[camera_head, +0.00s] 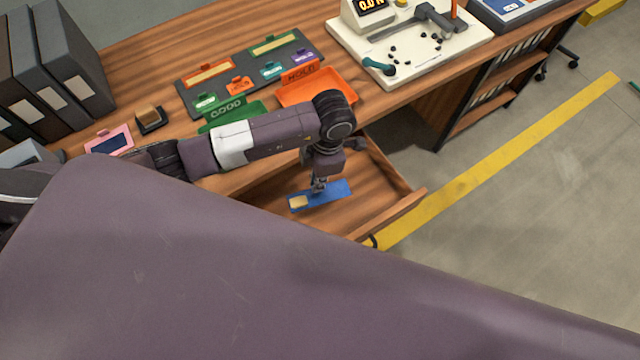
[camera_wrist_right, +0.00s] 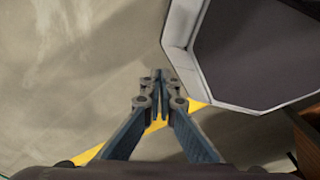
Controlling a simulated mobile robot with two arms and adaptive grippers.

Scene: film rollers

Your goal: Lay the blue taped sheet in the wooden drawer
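The blue sheet (camera_head: 333,193), with a tan patch of tape (camera_head: 299,202) at its left end, is inside the outline of the open wooden drawer (camera_head: 368,212). It looks flat, but I cannot tell whether it rests fully on the drawer floor. My left gripper (camera_head: 319,187) points down at the middle of the sheet's upper edge. Its fingertips are too small to show whether they grip the sheet. My right gripper (camera_wrist_right: 160,80) has its fingertips together with nothing between them, above the floor; it is outside the head view.
The desk holds a green tray (camera_head: 234,115), an orange tray (camera_head: 316,88), a dark label board (camera_head: 240,75), a white scale board (camera_head: 410,50), a pink-framed card (camera_head: 108,142) and dark binders (camera_head: 70,65).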

